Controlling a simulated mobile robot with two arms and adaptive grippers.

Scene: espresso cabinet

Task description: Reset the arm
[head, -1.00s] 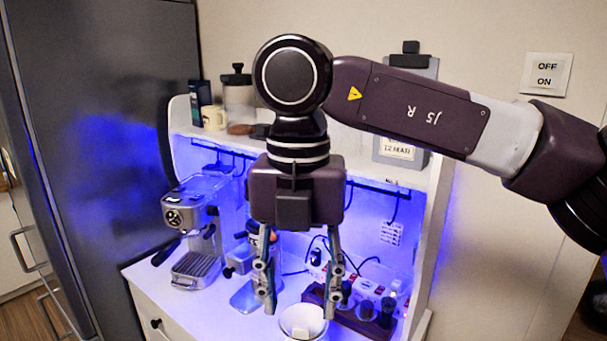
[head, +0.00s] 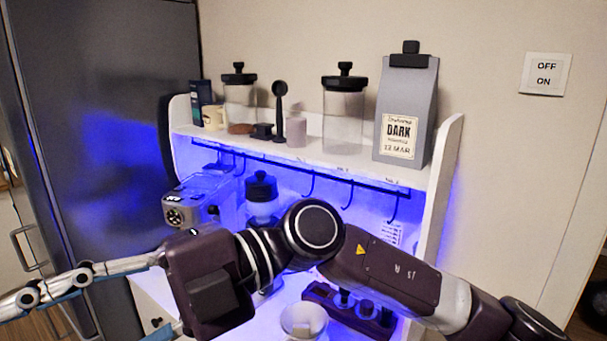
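My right arm comes in from the right, low across the picture in the head view. Its dark gripper (head: 40,325) points left, in front of the cabinet and the grey tall unit. One finger reaches to the left edge. Part of the other shows at the bottom edge, with a gap between them, so the gripper looks open. I see nothing held in it; the fingertips are partly cut off. My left gripper is not in view.
The white cabinet shelf (head: 350,165) holds a grey DARK coffee bag (head: 405,105) and jars, one a glass jar (head: 343,112). Below are an espresso machine (head: 190,200), a grinder (head: 262,195), a white bowl (head: 303,320) and a dark wooden holder (head: 350,310). The grey tall unit (head: 95,120) stands left.

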